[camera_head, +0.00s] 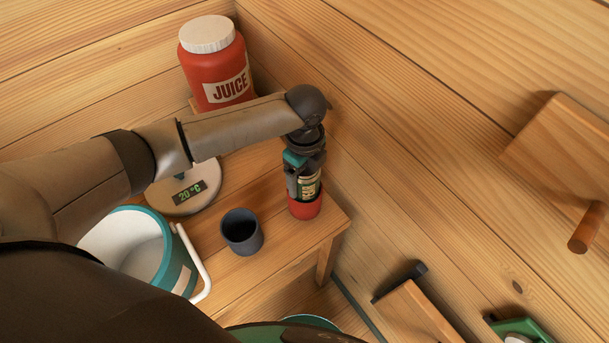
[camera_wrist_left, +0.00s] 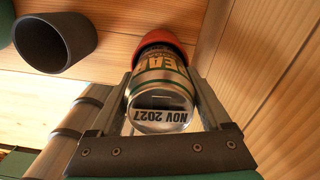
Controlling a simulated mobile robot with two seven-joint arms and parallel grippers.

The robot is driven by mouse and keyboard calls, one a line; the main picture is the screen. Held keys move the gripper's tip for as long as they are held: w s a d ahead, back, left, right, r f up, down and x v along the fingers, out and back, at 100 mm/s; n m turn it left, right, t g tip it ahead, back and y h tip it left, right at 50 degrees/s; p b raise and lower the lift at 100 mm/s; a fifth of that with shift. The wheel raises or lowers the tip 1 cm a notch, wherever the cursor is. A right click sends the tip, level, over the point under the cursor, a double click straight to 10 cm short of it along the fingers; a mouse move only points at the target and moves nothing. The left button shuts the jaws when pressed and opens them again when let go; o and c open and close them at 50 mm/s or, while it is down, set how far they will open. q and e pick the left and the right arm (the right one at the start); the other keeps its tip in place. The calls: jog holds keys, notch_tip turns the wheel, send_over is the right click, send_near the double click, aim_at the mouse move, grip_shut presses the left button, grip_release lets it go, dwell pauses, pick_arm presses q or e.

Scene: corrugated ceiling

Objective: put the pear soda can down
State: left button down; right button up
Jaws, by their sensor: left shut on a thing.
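The pear soda can (camera_head: 309,184) is upright, with a dark and pale label. My left gripper (camera_head: 303,172) comes from above and is shut around it. In the left wrist view the can (camera_wrist_left: 162,88) sits between the two fingers, its near end printed "NOV 2027". A red round thing (camera_head: 305,208) is directly below the can at the right end of the wooden table (camera_head: 275,255). It also shows past the can in the wrist view (camera_wrist_left: 165,38). I cannot tell whether the can rests on it or in it. My right gripper is not in view.
A dark cup (camera_head: 241,233) stands left of the red thing. A white and teal bucket (camera_head: 170,265), a "20°C" scale-like device (camera_head: 205,195) and a red juice jar (camera_head: 212,70) stand further left and behind. A wooden wall (camera_head: 400,180) rises close on the right.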

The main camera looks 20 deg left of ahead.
pick_arm(q)
jog(key=shift+f, duration=0.5)
grip_release()
notch_tip(320, 180, up, 13)
jog(key=shift+r+p, duration=0.1)
jog(key=shift+p, duration=0.95)
